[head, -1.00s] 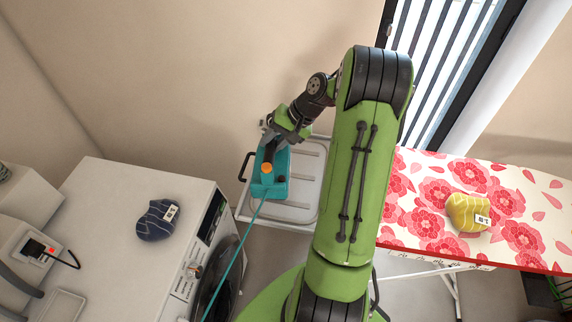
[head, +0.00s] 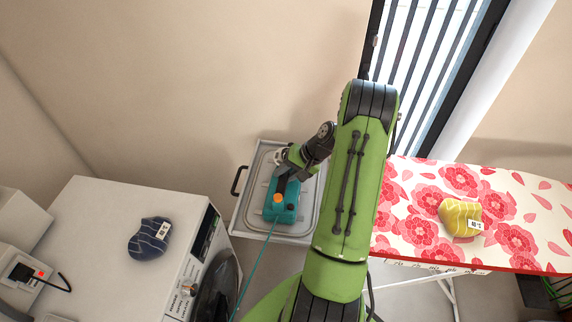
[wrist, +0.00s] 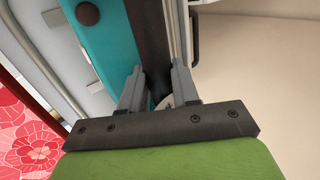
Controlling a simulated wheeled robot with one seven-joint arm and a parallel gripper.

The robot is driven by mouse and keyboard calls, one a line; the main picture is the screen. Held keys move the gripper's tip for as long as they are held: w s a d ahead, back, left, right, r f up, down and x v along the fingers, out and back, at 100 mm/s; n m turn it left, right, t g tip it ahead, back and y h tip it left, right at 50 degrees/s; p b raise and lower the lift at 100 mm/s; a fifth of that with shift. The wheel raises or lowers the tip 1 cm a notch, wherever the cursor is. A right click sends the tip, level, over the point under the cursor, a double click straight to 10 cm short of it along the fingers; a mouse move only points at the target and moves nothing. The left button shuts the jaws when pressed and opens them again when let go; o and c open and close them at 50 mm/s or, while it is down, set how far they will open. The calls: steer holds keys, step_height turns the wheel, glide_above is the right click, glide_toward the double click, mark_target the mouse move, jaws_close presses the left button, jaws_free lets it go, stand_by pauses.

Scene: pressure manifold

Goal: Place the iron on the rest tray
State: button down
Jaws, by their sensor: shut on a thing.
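The teal iron (head: 283,205) with an orange dot and a teal cord is at the rest tray. My gripper (head: 287,166) is shut on the iron's dark handle; the wrist view shows both grey fingers (wrist: 160,90) on either side of the handle, with the teal body (wrist: 103,45) beside it. The pale grey rest tray (head: 247,213) lies under the iron, its raised rim and black side handle showing. The iron appears over the tray's middle. I cannot tell whether its base touches the tray. My arm hides the tray's right edge.
A white washing machine (head: 95,225) stands at the left with a dark blue striped cloth (head: 149,239) on top. A floral ironing board (head: 410,225) at the right holds a yellow striped cloth (head: 460,216). The teal cord (head: 254,270) hangs toward the front.

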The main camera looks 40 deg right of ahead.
steer(key=shift+w, duration=0.1)
steer(key=c, duration=0.8)
jaws_free()
steer(key=shift+f, duration=0.1)
